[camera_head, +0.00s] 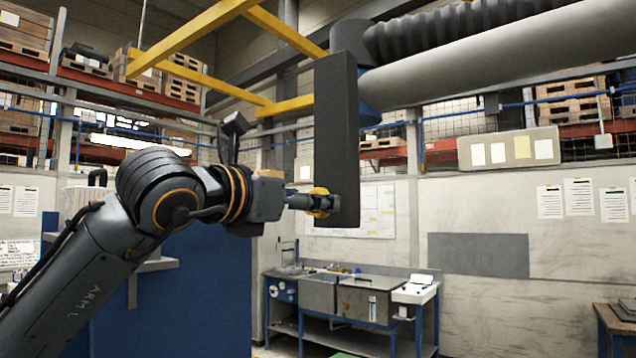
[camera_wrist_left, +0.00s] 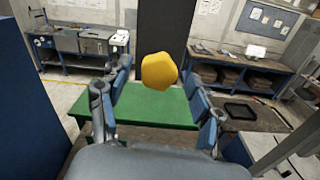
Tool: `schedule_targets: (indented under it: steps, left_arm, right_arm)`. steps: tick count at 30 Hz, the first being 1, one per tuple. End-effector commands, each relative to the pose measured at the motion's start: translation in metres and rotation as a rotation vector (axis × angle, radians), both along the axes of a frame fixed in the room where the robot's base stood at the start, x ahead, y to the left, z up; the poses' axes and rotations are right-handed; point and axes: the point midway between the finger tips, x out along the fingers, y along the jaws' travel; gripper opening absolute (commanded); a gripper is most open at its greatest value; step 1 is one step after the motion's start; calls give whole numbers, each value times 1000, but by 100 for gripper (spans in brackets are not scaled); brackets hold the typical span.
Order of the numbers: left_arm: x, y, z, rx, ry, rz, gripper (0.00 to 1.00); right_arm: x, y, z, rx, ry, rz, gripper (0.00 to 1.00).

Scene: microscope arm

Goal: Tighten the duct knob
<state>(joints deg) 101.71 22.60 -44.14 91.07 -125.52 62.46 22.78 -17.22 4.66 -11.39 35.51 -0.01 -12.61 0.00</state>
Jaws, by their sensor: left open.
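The duct knob is yellow and rounded (camera_head: 319,191), low on the face of a dark upright duct box (camera_head: 336,120) in the head view. In the left wrist view the knob (camera_wrist_left: 158,71) sits in the upper middle, in front of the dark box (camera_wrist_left: 164,25). My left gripper (camera_head: 312,202) is at the knob and partly covers it in the head view. In the wrist view the open fingers of my left gripper (camera_wrist_left: 159,74) stand to either side of the knob, with a visible gap on both sides. My right gripper is not in view.
A grey ribbed hose and pipe (camera_head: 470,65) run right from the box top. Yellow beams (camera_head: 195,35) pass overhead. A blue panel (camera_head: 180,290) stands behind my left arm. A workbench (camera_head: 350,295) is farther back. A green surface (camera_wrist_left: 155,106) lies below the knob.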

Motion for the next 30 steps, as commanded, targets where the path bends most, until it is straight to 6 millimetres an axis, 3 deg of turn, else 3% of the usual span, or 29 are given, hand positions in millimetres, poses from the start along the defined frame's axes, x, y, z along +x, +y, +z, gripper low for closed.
schedule_targets:
  steps: [6,17,25,26,30]
  left_arm:
    - [21,-16,1,0,1,0,64]
    - [26,-19,-1,0,0,0,64]
    - [25,-19,-1,0,0,0,13]
    - [25,-19,0,0,0,0,9]
    - [26,-18,0,2,-3,0,9]
  right_arm:
    - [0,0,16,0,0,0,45]
    - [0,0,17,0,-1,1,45]
    - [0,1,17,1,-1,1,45]
    - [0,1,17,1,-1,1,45]
    - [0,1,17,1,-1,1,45]
